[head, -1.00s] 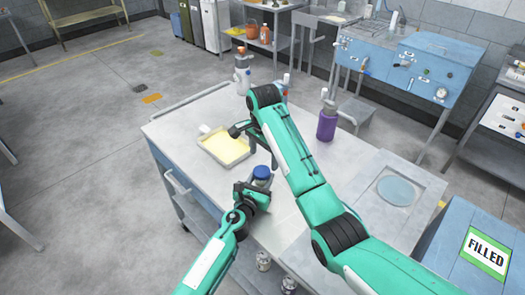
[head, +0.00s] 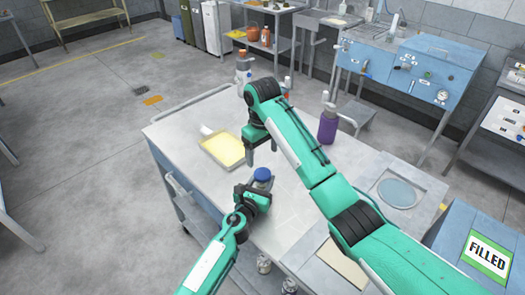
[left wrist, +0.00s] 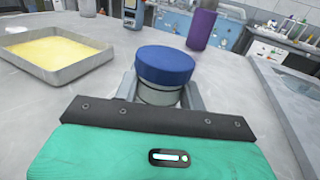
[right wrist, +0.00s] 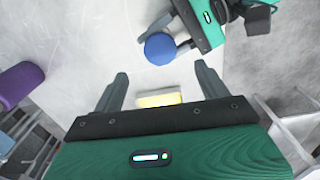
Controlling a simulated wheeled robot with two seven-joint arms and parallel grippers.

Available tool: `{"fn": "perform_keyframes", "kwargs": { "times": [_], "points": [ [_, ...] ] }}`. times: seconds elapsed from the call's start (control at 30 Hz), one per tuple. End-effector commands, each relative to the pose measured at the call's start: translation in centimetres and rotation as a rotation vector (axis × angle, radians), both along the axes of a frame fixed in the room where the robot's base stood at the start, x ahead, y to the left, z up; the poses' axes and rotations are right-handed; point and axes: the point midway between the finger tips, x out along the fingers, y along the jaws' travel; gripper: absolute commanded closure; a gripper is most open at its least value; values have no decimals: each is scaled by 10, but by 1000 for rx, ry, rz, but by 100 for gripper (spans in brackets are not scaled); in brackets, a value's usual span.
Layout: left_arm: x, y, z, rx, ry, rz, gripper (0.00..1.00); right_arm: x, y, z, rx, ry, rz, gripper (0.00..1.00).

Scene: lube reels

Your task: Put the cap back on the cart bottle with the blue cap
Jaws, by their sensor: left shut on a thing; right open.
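The cap also shows in the right wrist view (right wrist: 160,48). My left gripper (head: 257,190) is shut around the bottle below the cap. My right gripper (head: 262,145) is open and empty, fingers downward, above the cart between tray and cap. The cart top (head: 300,205) is light grey.
A tray of yellow liquid (head: 212,140) lies left of my right gripper; part shows between its fingers in the right wrist view. A purple bottle (head: 328,128) stands on the right and a white bottle (head: 243,72) at the back. Blue cabinets (head: 410,70) stand behind.

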Motion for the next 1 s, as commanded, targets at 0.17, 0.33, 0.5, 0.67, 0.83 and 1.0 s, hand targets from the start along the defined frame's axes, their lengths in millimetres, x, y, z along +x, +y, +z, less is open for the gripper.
{"fn": "perform_keyframes", "kwargs": {
  "times": [0.17,0.33,0.5,0.67,0.83,1.0],
  "points": [
    [0,0,0,0,0,0,100,0,0,1,-1,1,49,24],
    [0,0,0,0,0,0,100,0,0,1,-1,1,49,24],
    [0,0,0,0,0,0,100,0,0,-2,0,1,47,24],
    [0,0,0,0,0,0,100,-1,0,-19,-1,4,46,24],
    [0,0,0,0,0,0,100,-1,0,-47,-1,4,45,24],
    [0,0,0,0,0,0,100,-1,0,-68,-1,3,45,24]
  ]
}}
